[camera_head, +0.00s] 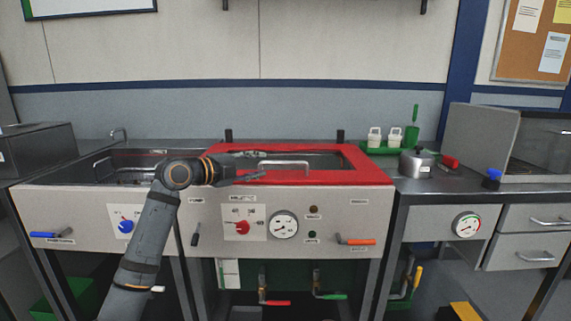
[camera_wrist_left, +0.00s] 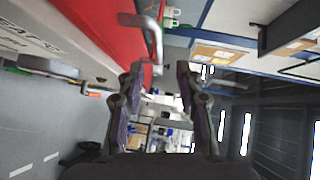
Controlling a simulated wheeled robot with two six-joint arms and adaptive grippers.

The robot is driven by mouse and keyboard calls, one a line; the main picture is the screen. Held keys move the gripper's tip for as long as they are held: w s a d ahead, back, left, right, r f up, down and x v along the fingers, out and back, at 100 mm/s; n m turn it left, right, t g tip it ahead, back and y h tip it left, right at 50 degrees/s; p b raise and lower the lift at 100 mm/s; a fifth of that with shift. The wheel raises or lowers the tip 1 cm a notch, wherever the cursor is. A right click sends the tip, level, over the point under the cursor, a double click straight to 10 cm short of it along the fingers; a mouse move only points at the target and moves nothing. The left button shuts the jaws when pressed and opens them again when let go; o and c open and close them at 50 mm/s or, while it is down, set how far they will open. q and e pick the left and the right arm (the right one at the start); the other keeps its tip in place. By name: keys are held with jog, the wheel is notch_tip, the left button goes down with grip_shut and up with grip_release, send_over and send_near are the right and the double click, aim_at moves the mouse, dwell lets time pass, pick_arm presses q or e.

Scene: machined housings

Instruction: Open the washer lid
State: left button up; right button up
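The washer lid (camera_head: 353,163) is a red frame around a dark panel. It lies flat and closed on the grey washer (camera_head: 335,208). A silver bar handle (camera_head: 290,164) runs along its front part. My left gripper (camera_head: 266,165) comes in from the left over the lid and points right, its fingers close to the handle. In the left wrist view, the two fingers (camera_wrist_left: 160,75) are spread apart with nothing held between them. The handle (camera_wrist_left: 152,38) shows just beyond the tip of the left-hand finger. I cannot tell if they touch. My right gripper is not in view.
A sink basin (camera_head: 128,165) is left of the washer. On the right counter are a green tray (camera_head: 380,149) with white bottles, a metal pot (camera_head: 417,164) and a grey open box (camera_head: 482,138). Knobs and an orange lever (camera_head: 357,241) are on the washer front.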

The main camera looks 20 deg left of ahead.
aim_at(280, 164)
pick_arm(q)
jog(key=x, duration=1)
jog(key=shift+d+f, duration=0.1)
jog(key=shift+f, duration=0.2)
jog(key=shift+s, duration=0.1)
jog(key=shift+c, duration=0.3)
grip_shut()
